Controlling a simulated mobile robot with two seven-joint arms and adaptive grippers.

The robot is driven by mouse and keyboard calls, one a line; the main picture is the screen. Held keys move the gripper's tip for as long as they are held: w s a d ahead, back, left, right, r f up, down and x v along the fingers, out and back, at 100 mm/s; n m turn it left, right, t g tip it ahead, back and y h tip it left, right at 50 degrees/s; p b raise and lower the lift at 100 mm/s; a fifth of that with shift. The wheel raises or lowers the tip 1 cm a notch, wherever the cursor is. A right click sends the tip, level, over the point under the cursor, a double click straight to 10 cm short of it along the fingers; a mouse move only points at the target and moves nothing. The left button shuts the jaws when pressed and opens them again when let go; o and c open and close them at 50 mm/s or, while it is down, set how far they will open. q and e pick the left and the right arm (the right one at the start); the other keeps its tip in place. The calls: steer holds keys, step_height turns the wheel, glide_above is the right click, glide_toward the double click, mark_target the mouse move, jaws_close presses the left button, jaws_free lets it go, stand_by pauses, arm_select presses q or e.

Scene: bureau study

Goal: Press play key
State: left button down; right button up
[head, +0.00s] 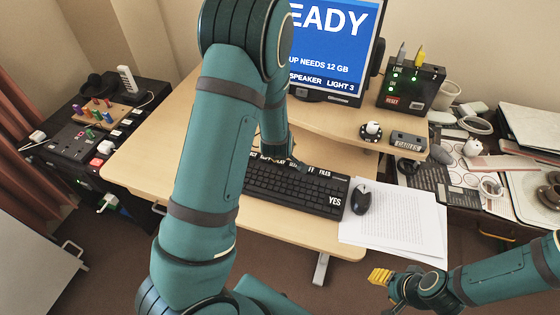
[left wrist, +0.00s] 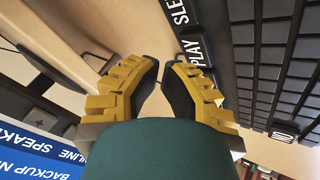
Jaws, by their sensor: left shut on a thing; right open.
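The play key (left wrist: 193,50), black with white "PLAY" lettering, is on the keyboard's edge row beside a "SLEEP" key in the left wrist view. The black keyboard (head: 300,188) lies on the desk in the head view. My left gripper (left wrist: 166,68) has yellow, dark-padded fingers drawn together at the play key, one finger overlapping it. The exact contact between the tips is hidden. In the head view my left arm covers much of the keyboard's left end. My right gripper (head: 380,277) is open and empty, low in front of the desk.
A monitor (head: 335,50) with a blue screen stands behind the keyboard. A mouse (head: 361,199) and papers (head: 400,225) lie to its right. A box with green lights (head: 410,88) stands at the back right. The desk's left part (head: 150,165) is clear.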

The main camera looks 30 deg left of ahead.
arm_select(q)
steer(key=shift+f, duration=0.2)
steer(key=shift+f, duration=0.25)
steer(key=shift+f, duration=0.45)
stand_by(0.8)
steer(key=shift+r, duration=0.1)
steer(key=shift+r+p, duration=0.55)
steer(key=shift+r, duration=0.3)
step_height(320, 180, up, 5)
steer(key=p, duration=0.4)
stand_by(0.4)
